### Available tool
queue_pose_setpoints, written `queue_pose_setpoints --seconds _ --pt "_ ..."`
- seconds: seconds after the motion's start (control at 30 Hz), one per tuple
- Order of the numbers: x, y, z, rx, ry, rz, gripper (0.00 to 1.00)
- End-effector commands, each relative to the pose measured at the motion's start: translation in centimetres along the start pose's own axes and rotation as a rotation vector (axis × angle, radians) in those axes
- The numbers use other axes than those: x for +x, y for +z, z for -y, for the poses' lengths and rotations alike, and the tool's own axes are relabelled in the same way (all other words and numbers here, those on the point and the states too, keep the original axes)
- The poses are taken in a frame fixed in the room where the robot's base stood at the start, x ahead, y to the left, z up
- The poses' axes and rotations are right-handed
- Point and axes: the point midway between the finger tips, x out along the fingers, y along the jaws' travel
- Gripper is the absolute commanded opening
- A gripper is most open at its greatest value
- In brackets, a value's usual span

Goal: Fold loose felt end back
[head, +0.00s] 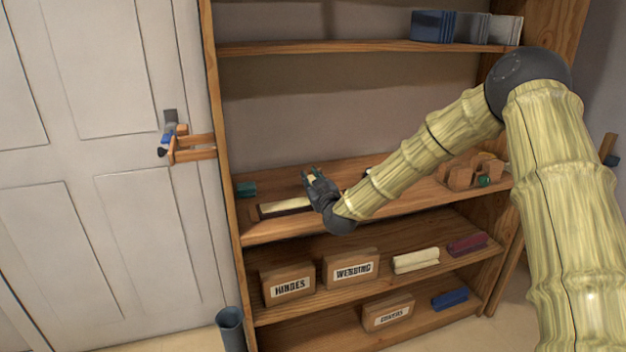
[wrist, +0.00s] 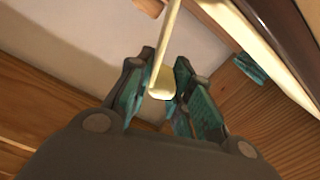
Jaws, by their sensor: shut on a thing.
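My gripper (head: 312,175) is over the middle shelf, its fingers pointing up and left. In the wrist view my gripper (wrist: 160,92) has its teal-padded fingers closed around a pale cream piece (wrist: 161,82), which has a thin strip (wrist: 170,40) running up out of the picture. I cannot tell for certain that this is the felt end. A bit of the cream piece shows between the fingers in the head view. A long cream strip in a dark brown base (head: 285,207) lies on the shelf just left of my gripper; its right end is hidden behind the gripper.
A teal block (head: 246,189) sits at the shelf's left end. A wooden holder (head: 468,174) with a green item stands at its right. A clamp (head: 176,143) hangs left of the bookcase upright (head: 212,110).

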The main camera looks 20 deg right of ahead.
Motion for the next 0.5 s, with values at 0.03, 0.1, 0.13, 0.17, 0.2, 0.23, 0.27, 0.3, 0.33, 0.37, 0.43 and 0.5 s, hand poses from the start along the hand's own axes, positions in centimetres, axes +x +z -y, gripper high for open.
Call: queue_pose_setpoints --seconds 0.03,0.1,0.13,0.17,0.2,0.23,0.27,0.3,0.33,0.37,0.43,0.5 --pt "-0.02 0.05 -0.01 0.000 0.000 0.001 0.00" --pt "-0.03 0.04 -0.01 0.001 0.000 0.001 0.00" --pt "-0.03 0.04 -0.01 0.001 0.000 0.001 0.00" --pt "-0.03 0.04 -0.01 0.001 0.000 0.001 0.00" --pt "-0.03 0.04 -0.01 0.001 0.000 0.001 0.23" --pt "-0.03 0.04 -0.02 0.001 0.000 0.001 0.29" --pt "-0.02 0.03 -0.02 0.001 0.000 0.001 0.34" --pt "-0.02 0.03 -0.02 0.001 0.000 0.001 0.41" --pt "-0.02 0.03 -0.02 0.001 0.000 0.000 0.43" --pt "-0.02 0.03 -0.02 0.001 0.000 0.000 0.43" --pt "-0.02 0.02 -0.02 0.001 0.000 0.000 0.43" --pt "-0.02 0.01 -0.02 0.001 0.000 0.000 0.43"
